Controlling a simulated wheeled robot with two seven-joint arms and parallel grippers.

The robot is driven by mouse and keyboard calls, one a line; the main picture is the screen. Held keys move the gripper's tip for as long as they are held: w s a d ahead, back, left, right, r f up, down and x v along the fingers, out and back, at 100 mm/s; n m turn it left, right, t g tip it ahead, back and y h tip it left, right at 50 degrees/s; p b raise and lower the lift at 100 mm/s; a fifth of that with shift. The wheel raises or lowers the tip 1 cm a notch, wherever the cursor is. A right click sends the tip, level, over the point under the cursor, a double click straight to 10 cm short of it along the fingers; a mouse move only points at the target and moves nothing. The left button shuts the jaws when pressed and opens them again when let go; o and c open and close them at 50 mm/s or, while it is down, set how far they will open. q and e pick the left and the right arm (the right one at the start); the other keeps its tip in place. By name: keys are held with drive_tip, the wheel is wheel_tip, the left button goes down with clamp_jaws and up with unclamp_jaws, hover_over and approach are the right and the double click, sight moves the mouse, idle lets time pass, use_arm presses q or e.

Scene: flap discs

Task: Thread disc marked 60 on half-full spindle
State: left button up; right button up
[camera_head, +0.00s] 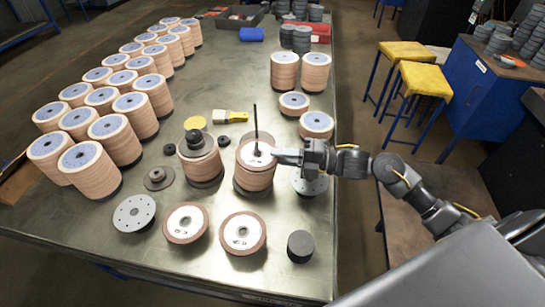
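The half-full spindle is a dark upright rod (255,118) rising from a stack of tan flap discs (254,178). A disc with a pale, marked centre (256,154) lies at the top of this stack, around the rod. My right gripper (284,156) reaches in from the right, with its fingers at the right edge of that disc. I cannot tell whether they grip it. Two loose flap discs with pale, marked centres lie at the front, one on the left (186,222) and one on the right (243,232). The marks are too small to read. My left gripper is out of view.
A shorter stack with a black knob (194,138) stands left of the spindle. Grey plates (134,213) and a black cylinder (300,246) lie nearby. Several tall disc stacks (92,165) fill the left side. The front table edge is clear.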

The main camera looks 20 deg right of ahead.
drive_tip(key=v, duration=0.2)
drive_tip(key=b+v, duration=0.1)
drive_tip(key=v, duration=0.2)
drive_tip(key=f+b+v, duration=0.1)
drive_tip(key=v, duration=0.1)
drive_tip(key=shift+s+d+f, duration=0.1)
drive_tip(key=shift+s+d, duration=0.05)
drive_tip(key=shift+d, duration=0.45)
drive_tip(key=shift+s+d+r, duration=0.25)
drive_tip(key=shift+s+r, duration=0.05)
drive_tip(key=shift+r, duration=0.2)
idle(1.1)
